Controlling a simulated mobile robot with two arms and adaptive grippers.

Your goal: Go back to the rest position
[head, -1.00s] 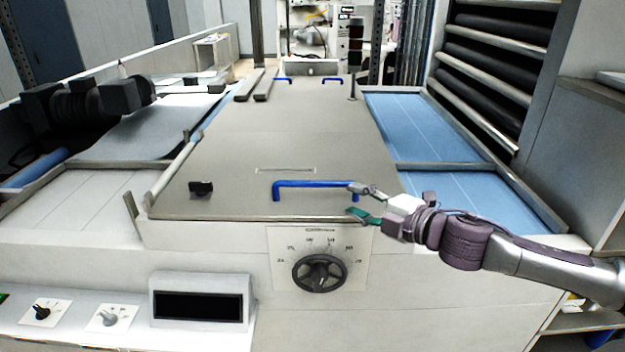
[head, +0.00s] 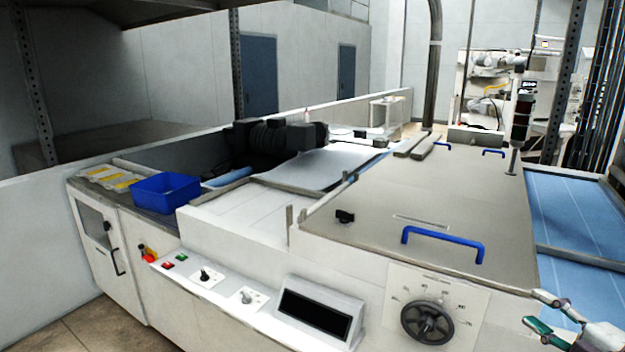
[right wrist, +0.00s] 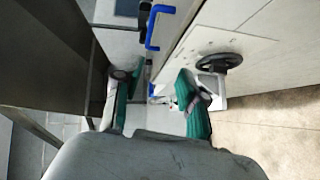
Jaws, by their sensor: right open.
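My right gripper (head: 540,311) is at the lower right of the head view, beside the front right corner of the sheeter's cover (head: 440,215). Its green-tipped fingers are apart with nothing between them, as the right wrist view (right wrist: 155,84) also shows. The blue front handle (head: 443,239) on the cover is clear of the gripper, to its upper left. The black handwheel (head: 428,322) is on the front panel, left of the gripper. My left gripper is not in view.
A blue bin (head: 166,192) stands on the left end of the machine, near switches and a red button. A dark display box (head: 316,316) juts from the front. The blue bed (head: 575,215) lies right of the cover. Floor shows at lower left.

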